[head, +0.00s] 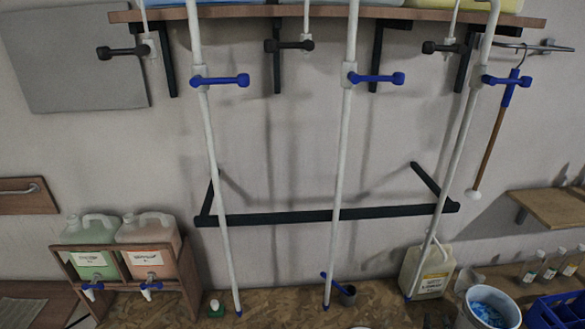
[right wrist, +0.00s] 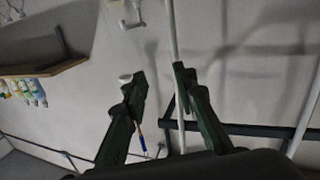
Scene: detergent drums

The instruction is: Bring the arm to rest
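My right gripper (right wrist: 159,76) shows in the right wrist view as two dark green fingers. They are spread apart, with nothing held between them; the wall and a white pipe show behind the gap. In the head view, only small dark tips of the right gripper (head: 437,321) show at the bottom edge, in front of the bench. My left gripper is in neither view.
White pipes with blue valves (head: 376,78) run from the shelf (head: 330,13) to the bench. A dark bar (head: 330,215) crosses behind them. A wooden rack (head: 125,266) holds two jugs. A jug (head: 427,272), a white bucket (head: 490,308) and a blue crate (head: 556,311) stand right.

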